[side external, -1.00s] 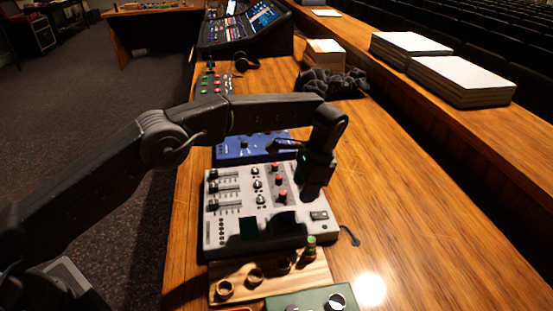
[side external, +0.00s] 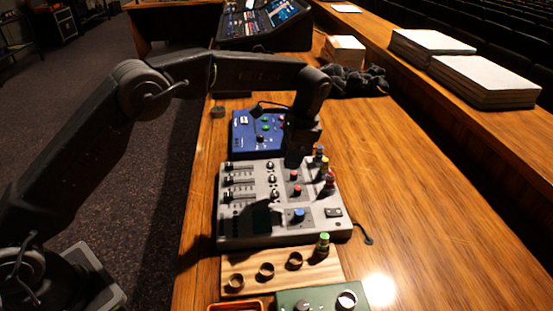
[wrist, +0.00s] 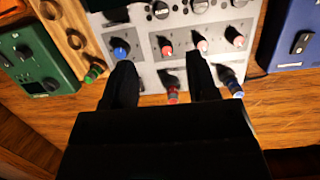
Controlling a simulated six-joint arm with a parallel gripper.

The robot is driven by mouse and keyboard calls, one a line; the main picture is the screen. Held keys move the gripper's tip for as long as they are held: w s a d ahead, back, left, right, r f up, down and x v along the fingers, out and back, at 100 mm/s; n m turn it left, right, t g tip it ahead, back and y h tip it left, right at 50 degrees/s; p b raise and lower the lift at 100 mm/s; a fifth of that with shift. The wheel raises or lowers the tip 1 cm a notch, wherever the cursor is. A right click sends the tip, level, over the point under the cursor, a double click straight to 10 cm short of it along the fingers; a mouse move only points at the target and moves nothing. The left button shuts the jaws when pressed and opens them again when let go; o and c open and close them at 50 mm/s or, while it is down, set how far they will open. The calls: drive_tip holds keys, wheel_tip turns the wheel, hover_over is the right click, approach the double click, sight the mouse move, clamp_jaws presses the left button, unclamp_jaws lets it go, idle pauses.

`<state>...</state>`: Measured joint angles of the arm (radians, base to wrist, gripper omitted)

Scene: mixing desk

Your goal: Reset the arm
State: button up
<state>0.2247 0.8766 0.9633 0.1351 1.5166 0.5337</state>
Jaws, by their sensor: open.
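My gripper (side external: 296,160) hangs over the far part of the grey mixing desk (side external: 258,232), with its jaws pointing down. In the wrist view its two dark fingers (wrist: 160,62) are apart, with nothing held between them. The mixer has faders on its left, red knobs in the middle and a blue knob (side external: 298,215) near its front right; the blue knob also shows in the wrist view (wrist: 120,49). I cannot tell how high the fingertips are above the panel.
Several small bottle-like pieces (side external: 328,184) stand along the mixer's right edge. A green-topped piece (side external: 323,246) is at the wooden block (side external: 250,262) with round holes. A blue box (side external: 243,145) is behind, a green box (side external: 322,298) in front. The table right is clear.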

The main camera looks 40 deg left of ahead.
drive_tip(key=s+a+r+n+t+h, duration=0.1)
drive_tip(key=s+a+r+n+t, duration=0.4)
drive_tip(key=s+r, duration=0.9)
drive_tip(key=s+a+f+n+t, duration=0.1)
drive_tip(key=s+a+n, duration=0.1)
drive_tip(key=s, duration=0.7)
drive_tip(key=s+a+f+n+t+h, duration=0.1)
drive_tip(key=s+a+n, duration=0.1)
drive_tip(key=s, duration=0.7)
drive_tip(key=shift+a+t, duration=0.3)
